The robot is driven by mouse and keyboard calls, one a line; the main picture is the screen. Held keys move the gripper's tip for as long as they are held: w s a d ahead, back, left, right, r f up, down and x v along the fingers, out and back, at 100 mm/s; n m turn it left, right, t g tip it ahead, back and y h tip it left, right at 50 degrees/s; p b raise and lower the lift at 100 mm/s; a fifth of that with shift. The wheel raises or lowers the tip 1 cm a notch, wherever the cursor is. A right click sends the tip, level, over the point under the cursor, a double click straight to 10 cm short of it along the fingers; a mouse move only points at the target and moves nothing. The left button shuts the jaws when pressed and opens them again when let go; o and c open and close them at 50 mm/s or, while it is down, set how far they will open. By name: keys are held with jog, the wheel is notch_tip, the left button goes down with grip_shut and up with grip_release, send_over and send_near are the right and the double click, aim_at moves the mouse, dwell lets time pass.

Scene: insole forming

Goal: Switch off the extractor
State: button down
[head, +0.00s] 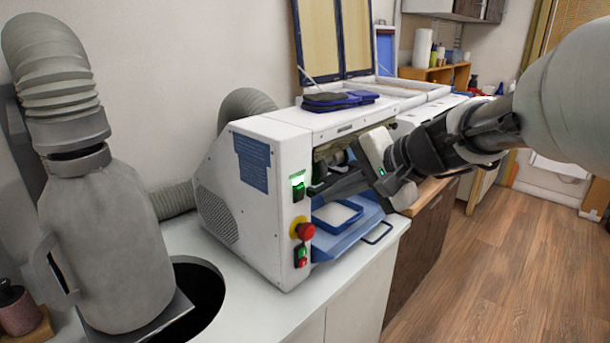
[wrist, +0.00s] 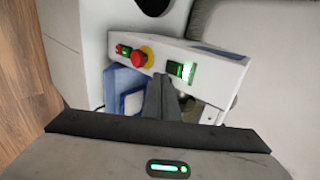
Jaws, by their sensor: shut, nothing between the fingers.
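The white machine (head: 265,140) stands on the counter, with a lit green rocker switch (head: 298,187) high on its front edge panel. The switch also glows in the wrist view (wrist: 181,70). A grey hose runs behind the machine, and a grey canister with a ribbed hose (head: 95,215) stands to its left. My gripper (head: 314,192) is shut and empty, its fingertips just right of the lit switch. In the wrist view the closed fingers (wrist: 164,80) point at the panel beside the switch. I cannot tell whether they touch it.
Below the switch are a red mushroom button (head: 305,231) on a yellow base and a small red and green switch (head: 301,256). A blue tray (head: 345,235) sticks out of the machine opening. A round dark hole (head: 200,290) is in the counter (head: 270,315).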

aim_at(301, 187)
jog(key=shift+w+a+f, duration=0.2)
jog(key=shift+w+a, duration=0.8)
jog(key=shift+a, duration=0.05)
jog(key=shift+w+a+f, duration=0.2)
jog(key=shift+w+a, duration=0.75)
jog(key=shift+a, duration=0.05)
jog(key=shift+w+a+r+p, duration=0.4)
jog(key=shift+p, duration=0.05)
jog(key=shift+d+f, duration=0.1)
jog(key=shift+f, duration=0.15)
jog(key=shift+r, duration=0.15)
jog(key=shift+r+p, duration=0.5)
jog(key=shift+r, duration=0.25)
